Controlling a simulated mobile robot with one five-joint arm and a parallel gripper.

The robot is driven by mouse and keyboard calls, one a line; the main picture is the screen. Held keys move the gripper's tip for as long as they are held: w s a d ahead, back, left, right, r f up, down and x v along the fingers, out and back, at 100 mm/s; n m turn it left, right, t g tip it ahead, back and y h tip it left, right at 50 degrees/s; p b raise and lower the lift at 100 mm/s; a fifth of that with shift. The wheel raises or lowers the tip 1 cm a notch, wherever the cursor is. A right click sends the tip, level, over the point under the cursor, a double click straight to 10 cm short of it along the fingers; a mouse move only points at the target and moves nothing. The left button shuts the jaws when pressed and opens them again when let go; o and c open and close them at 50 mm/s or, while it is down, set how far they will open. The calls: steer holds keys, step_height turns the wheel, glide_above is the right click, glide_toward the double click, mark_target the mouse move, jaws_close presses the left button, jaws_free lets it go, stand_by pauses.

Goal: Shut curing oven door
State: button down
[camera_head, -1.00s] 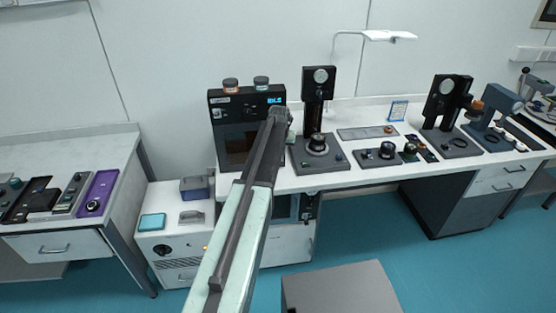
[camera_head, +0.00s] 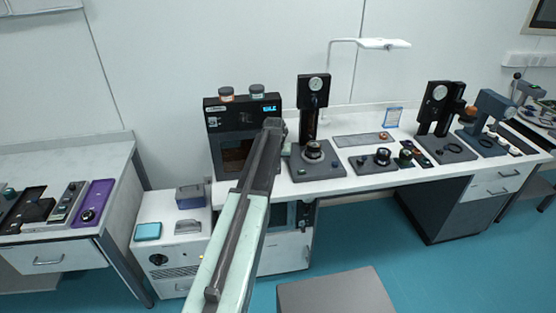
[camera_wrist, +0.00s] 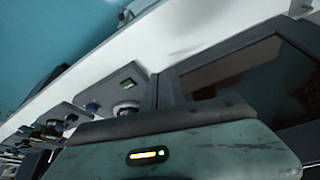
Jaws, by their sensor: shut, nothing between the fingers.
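The curing oven (camera_head: 214,118) is a dark box with a lit cyan display, on the left end of the long bench in the head view. Its door has a brownish window (camera_head: 233,158) and looks roughly in line with the oven front; I cannot tell if it is fully shut. The door's dark window (camera_wrist: 245,85) fills the right of the wrist view. My gripper (camera_head: 277,128) is at the oven's right front edge, partly hidden by my arm. It is shut and empty. I cannot tell if it touches the door.
Two jars (camera_head: 226,94) stand on the oven. A dial gauge stand (camera_head: 313,95) is close to the right of my gripper. A white cabinet (camera_head: 165,213) carries small boxes at lower left. A grey box-like block (camera_head: 335,292) is at the front.

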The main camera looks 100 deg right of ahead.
steer(key=s+a+p+v, duration=0.1)
steer(key=p+v, duration=0.8)
steer(key=v, duration=0.1)
steer(key=shift+w, duration=0.3)
